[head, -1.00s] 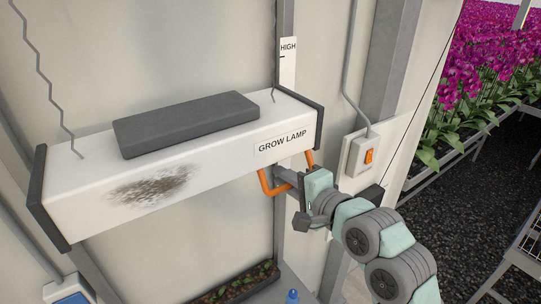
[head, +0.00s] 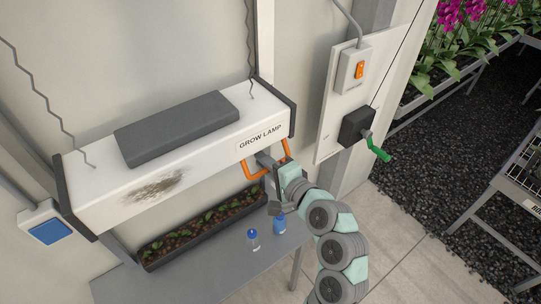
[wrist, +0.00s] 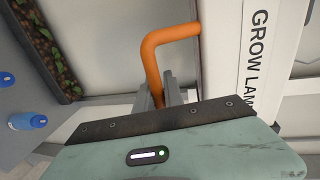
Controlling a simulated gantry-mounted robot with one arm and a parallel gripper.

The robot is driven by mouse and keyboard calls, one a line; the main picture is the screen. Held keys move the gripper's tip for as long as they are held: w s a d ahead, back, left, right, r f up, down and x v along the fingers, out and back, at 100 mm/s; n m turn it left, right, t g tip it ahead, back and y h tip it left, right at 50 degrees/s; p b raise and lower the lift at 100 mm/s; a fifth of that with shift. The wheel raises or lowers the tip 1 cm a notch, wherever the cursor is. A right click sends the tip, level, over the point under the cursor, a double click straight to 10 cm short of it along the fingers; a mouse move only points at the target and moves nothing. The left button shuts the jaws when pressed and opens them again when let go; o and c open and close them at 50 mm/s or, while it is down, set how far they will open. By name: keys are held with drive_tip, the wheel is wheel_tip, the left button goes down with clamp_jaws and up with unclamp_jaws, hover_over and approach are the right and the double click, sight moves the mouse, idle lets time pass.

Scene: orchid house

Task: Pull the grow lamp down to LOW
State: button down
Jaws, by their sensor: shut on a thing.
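The grow lamp (head: 205,150), a long white housing with dark end caps and a grey box on top, hangs on zigzag cords above a bench. Its front carries a GROW LAMP label (head: 261,136) and a brown-grey smudge. My gripper (head: 268,166) is shut on the lamp's orange handle (head: 251,173) below the label. In the wrist view the handle (wrist: 154,55) runs down between my fingers (wrist: 160,98), whose tips are partly hidden by my gripper's body. The lamp's label also shows there (wrist: 258,60). No LOW mark is visible in these frames.
Below the lamp are a planter of seedlings (head: 205,226) and two blue-capped bottles (head: 252,240) on a grey bench (head: 190,278). A blue-faced box (head: 46,230) is at left.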

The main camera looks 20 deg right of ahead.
drive_tip(key=shift+f, duration=0.45)
drive_tip(key=c, duration=1.5)
unclamp_jaws()
drive_tip(key=shift+r, duration=0.1)
drive_tip(key=shift+o, duration=0.2)
drive_tip(key=shift+r, duration=0.1)
drive_tip(key=b+v, duration=0.1)
drive_tip(key=v, duration=0.9)
drive_tip(key=shift+s, duration=0.3)
drive_tip(key=shift+d+r, duration=0.15)
drive_tip(key=shift+r, duration=0.05)
